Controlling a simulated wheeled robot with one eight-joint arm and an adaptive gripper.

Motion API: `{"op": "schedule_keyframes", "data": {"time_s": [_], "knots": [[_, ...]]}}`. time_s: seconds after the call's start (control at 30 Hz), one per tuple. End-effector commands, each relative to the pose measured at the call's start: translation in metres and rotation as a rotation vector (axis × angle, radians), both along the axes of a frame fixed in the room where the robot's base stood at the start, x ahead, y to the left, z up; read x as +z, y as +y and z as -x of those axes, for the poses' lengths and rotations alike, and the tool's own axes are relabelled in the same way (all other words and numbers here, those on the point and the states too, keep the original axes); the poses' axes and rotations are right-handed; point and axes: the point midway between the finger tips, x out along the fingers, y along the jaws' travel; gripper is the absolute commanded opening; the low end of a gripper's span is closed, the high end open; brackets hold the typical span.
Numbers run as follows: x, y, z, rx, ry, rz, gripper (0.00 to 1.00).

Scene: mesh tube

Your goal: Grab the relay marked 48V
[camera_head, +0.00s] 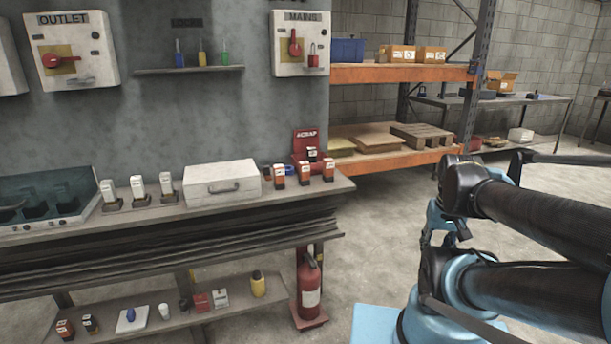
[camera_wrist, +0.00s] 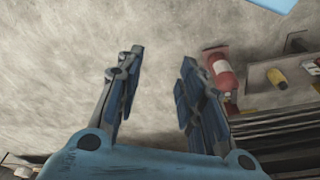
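Several small block-shaped parts that look like relays stand on the workbench (camera_head: 150,222) in the head view. Pale ones (camera_head: 137,188) stand in dark bases at the left. Orange-and-black ones with white tops (camera_head: 304,174) stand at the right end. One dark part (camera_head: 312,154) sits in the red SCRAP bin (camera_head: 306,137). More lie on the lower shelf, such as an orange-and-black one (camera_head: 65,330). Their markings are too small to read, so I cannot tell which is 48V. My gripper (camera_wrist: 157,75) is open and empty over bare floor, away from the bench.
A white case (camera_head: 221,184) and an open teal case (camera_head: 40,205) stand on the bench. A fire extinguisher (camera_head: 309,284) stands below its right end and shows in the wrist view (camera_wrist: 222,75). OUTLET and MAINS boxes (camera_head: 300,45) hang above. Floor between bench and arm is clear.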

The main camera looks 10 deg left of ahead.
Motion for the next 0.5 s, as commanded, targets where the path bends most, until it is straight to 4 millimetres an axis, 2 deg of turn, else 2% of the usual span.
{"op": "schedule_keyframes", "data": {"time_s": [0.07,0.17,0.27,0.5], "knots": [[0.006,0.001,0.007,0.009,-0.01,-0.001,0.52],[0.017,0.005,0.001,0.056,-0.007,-0.003,0.52],[0.038,0.016,-0.015,0.155,0.003,-0.009,0.52],[0.106,0.057,-0.066,0.509,0.024,-0.031,0.52]]}}
